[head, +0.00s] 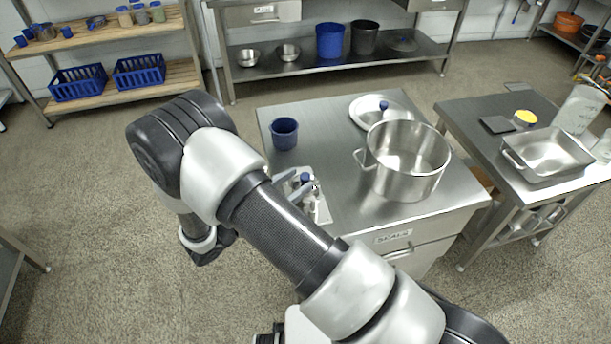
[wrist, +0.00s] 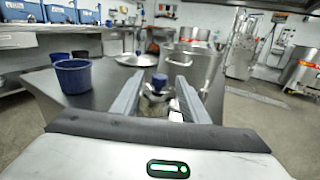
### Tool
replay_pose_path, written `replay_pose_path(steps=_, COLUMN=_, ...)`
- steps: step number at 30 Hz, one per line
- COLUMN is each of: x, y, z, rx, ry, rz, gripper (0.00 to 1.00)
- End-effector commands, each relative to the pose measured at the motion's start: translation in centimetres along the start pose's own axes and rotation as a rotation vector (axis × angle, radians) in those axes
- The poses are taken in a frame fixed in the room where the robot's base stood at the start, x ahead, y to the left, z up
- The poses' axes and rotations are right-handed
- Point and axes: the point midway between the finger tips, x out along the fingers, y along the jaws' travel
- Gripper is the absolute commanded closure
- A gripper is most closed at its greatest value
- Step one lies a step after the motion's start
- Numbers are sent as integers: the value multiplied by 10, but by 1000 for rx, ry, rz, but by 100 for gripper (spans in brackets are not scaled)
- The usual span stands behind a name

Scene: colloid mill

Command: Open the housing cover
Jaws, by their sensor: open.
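A small metal device (head: 318,206) stands at the near left part of the steel cabinet top, partly hidden behind my arm. In the wrist view a blue knob (wrist: 159,82) tops its metal body (wrist: 157,104), and it shows between my fingers. I cannot tell which part of it is the housing cover. My gripper (wrist: 155,92) is open, with one finger on each side of the view of the knob; no contact is visible. In the head view my grey fingertips (head: 294,184) show just left of the device, and the rest of the gripper is hidden by my arm.
On the cabinet top (head: 335,148) are a blue cup (head: 285,133), a lid with a blue knob (head: 366,111) and a large steel pot (head: 405,160) close right of the device. A side table at right holds a steel tray (head: 548,153).

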Motion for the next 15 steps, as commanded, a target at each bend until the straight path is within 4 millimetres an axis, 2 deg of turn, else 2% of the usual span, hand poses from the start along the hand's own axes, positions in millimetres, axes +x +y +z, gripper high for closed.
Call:
replay_pose_path(steps=1, x=10, y=-1, z=0, rx=0, ry=0, rz=-4, gripper=60)
replay_pose_path(steps=6, x=30, y=0, z=0, rx=1, ry=1, rz=-2, gripper=60)
replay_pose_path(steps=15, x=40, y=0, z=0, rx=1, ry=1, rz=-1, gripper=60)
